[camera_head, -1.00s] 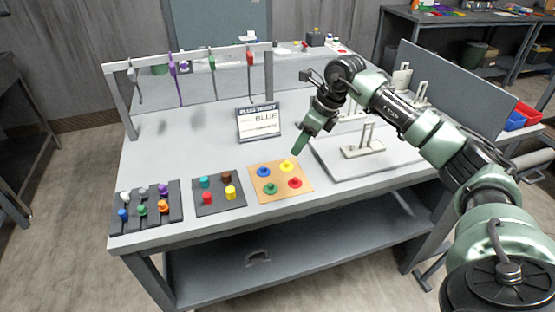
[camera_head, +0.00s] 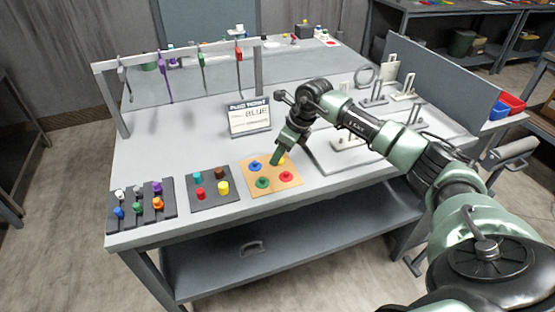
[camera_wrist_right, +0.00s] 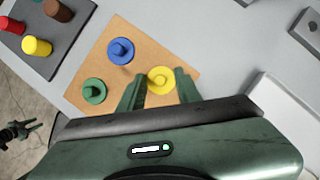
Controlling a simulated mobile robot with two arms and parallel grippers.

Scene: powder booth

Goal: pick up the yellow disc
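The yellow disc (camera_wrist_right: 161,80) lies on a tan board (camera_wrist_right: 149,42) with a small knob on top. In the head view the yellow disc (camera_head: 283,160) is mostly hidden by my right gripper (camera_head: 276,158). In the right wrist view my right gripper (camera_wrist_right: 160,77) is open, one green finger on each side of the disc, with a gap at the left finger. I cannot tell whether the fingertips touch the board. A small dark green shape at the left edge of the wrist view may be my left gripper (camera_wrist_right: 17,132); its fingers are unclear.
The blue (camera_wrist_right: 120,51) and green (camera_wrist_right: 94,91) discs share the board, as does a red disc (camera_head: 286,176). A grey tray (camera_head: 214,201) of coloured pegs stands to the left. A raised plate with stands is right.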

